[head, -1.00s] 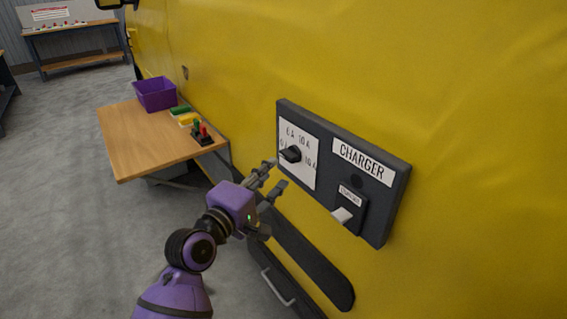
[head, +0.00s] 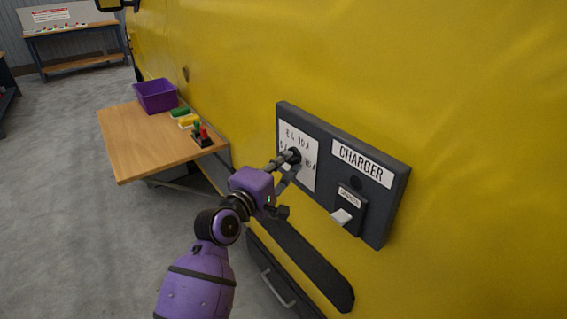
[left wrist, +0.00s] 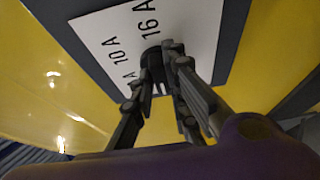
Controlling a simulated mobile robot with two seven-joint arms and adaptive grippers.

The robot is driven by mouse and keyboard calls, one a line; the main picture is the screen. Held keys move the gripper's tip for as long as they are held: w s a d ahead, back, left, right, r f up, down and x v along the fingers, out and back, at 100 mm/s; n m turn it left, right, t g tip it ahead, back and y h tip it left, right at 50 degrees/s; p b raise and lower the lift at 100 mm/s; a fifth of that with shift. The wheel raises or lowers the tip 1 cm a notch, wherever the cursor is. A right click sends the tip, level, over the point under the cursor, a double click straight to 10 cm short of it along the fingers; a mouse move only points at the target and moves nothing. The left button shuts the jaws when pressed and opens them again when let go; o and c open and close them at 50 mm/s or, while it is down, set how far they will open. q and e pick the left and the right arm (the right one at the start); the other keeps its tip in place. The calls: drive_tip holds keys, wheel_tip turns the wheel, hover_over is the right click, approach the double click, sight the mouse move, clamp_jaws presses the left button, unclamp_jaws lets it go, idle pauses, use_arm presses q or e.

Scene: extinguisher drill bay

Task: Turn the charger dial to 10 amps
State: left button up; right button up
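The charger panel (head: 380,226) is a dark box on the yellow wall. Its dial (head: 295,154) is a small black knob on a white plate (head: 310,180) with amp labels around it. My left gripper (head: 290,166) is at the dial, its fingers apart. In the left wrist view the black dial (left wrist: 152,58) shows at the fingertips of the left gripper (left wrist: 160,64), partly hidden by them. The 10 A and 16 A labels are readable there. Whether the fingers touch the dial, and where its pointer stands, I cannot tell. My right gripper is not in view.
A switch with a pale lever (head: 342,217) sits on the panel right of the dial. A wooden table (head: 140,150) at the left holds a purple bin (head: 156,96) and small coloured items. A dark drawer with a handle (head: 278,289) is below.

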use_arm(q)
drive_tip(key=shift+f, duration=0.15)
clamp_jaws()
drive_tip(key=shift+w+a+f+m+g+h+b, duration=0.15)
drive_tip(key=shift+m+g+h+b, duration=1.45)
drive_tip(key=shift+m, duration=3.55)
drive_tip(key=shift+w+a+m+g+h+b, duration=0.15)
drive_tip(key=shift+m+g+h+b, duration=0.25)
drive_tip(key=shift+m+h+b, duration=2.75)
drive_tip(key=shift+w+a+f+m+g+h+b, duration=0.1)
drive_tip(key=shift+w+m+g+h+b, duration=0.6)
drive_tip(key=shift+m+b, duration=4.5)
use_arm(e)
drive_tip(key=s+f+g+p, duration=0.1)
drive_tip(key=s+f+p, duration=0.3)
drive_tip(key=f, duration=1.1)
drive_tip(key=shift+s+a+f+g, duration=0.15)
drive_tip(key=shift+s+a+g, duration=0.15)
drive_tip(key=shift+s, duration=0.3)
use_arm(q)
drive_tip(key=m, duration=0.2)
drive_tip(key=s+m, duration=0.1)
drive_tip(key=m, duration=0.1)
drive_tip(key=shift+g+y, duration=0.3)
drive_tip(key=shift+y, duration=0.05)
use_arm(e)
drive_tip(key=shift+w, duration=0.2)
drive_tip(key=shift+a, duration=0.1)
